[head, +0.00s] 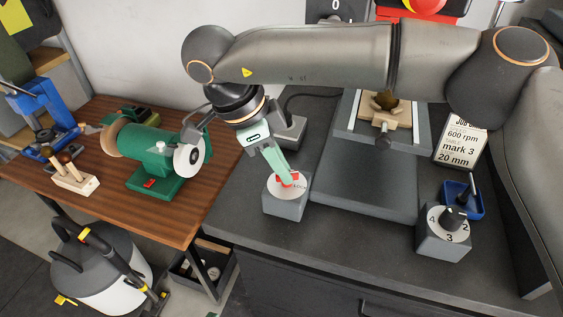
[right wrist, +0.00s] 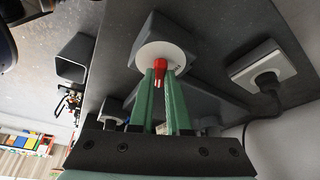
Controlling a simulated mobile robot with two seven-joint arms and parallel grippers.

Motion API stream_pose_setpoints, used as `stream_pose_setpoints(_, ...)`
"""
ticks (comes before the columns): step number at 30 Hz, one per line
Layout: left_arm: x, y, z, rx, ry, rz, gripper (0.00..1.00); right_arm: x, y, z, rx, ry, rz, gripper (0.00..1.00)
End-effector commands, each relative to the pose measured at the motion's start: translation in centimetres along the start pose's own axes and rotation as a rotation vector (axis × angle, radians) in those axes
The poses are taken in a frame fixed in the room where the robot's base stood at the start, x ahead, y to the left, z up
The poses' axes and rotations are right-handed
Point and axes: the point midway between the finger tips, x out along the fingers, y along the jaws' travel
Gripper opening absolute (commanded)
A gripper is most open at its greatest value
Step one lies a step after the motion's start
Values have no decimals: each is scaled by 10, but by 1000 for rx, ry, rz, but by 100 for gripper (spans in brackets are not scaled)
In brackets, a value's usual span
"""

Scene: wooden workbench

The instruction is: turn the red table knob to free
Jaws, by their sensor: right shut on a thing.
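The red table knob (head: 289,180) sits on a white round dial on top of a grey box (head: 287,204) on the dark bench. My right gripper (head: 284,174) reaches down to it from above, its green fingers shut on the knob. In the right wrist view the red knob (right wrist: 159,69) shows between the tips of the green fingers (right wrist: 160,80), with the white dial (right wrist: 176,52) behind it. Small lettering on the dial is too small to read. My left gripper is not in view.
Another grey box with a numbered dial (head: 449,223) stands at the right, near a blue tray (head: 474,207). A machine table (head: 365,180) lies between the boxes. A green grinder (head: 155,160) stands on the wooden bench at left. A sign (head: 461,142) stands at the right.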

Motion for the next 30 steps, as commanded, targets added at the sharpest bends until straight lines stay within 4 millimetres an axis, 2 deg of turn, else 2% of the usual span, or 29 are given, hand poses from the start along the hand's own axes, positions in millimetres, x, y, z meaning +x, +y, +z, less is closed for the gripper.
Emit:
stream_pose_setpoints(18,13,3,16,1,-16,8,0,2,6,-1,-543,-2,-228,0)
stream_pose_setpoints(30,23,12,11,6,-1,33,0,3,8,-4,-852,-1,-356,0)
